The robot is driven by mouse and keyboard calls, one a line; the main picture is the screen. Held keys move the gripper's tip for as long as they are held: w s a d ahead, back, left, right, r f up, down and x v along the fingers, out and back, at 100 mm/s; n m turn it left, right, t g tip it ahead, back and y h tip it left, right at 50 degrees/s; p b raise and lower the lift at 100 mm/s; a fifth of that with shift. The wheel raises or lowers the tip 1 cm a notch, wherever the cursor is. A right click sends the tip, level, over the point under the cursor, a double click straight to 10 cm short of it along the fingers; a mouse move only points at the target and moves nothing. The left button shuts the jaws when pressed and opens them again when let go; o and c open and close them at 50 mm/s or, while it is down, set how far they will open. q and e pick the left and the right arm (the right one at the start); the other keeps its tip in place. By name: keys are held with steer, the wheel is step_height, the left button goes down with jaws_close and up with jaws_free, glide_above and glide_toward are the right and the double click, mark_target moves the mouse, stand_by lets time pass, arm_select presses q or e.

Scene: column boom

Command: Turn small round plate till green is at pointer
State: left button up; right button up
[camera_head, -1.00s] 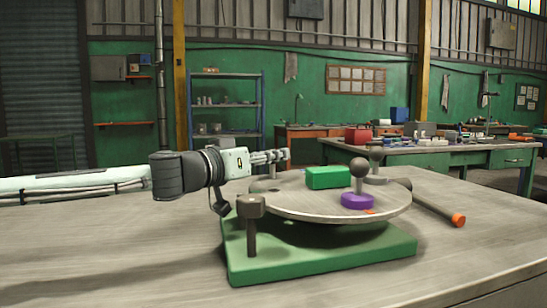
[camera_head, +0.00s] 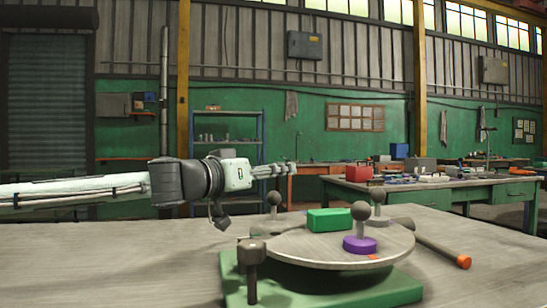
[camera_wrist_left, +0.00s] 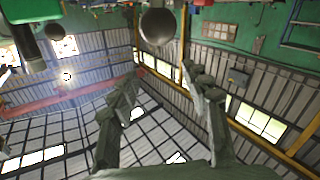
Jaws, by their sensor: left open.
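A small round grey plate (camera_head: 310,250) sits above a green base (camera_head: 400,289) on the table. A green block (camera_head: 329,219) stands on its far part, with a purple round piece (camera_head: 360,244) under a ball knob nearer. Grey ball knobs (camera_head: 274,199) (camera_head: 377,195) stand at its far left and far right. A dark post (camera_head: 251,262) with a wide head stands at the near left; I cannot tell if it is the pointer. My left gripper (camera_head: 284,170) is open and empty above the far-left knob. In the wrist view it (camera_wrist_left: 165,90) shows spread fingers. My right gripper is not in view.
A rod with an orange end (camera_head: 463,261) lies to the right of the plate. The grey table (camera_head: 120,265) is clear at the left. A green workbench (camera_head: 440,192) with a red box (camera_head: 358,172) stands farther back.

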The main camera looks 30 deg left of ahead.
arm_select(q)
steer(key=shift+r, duration=2.25)
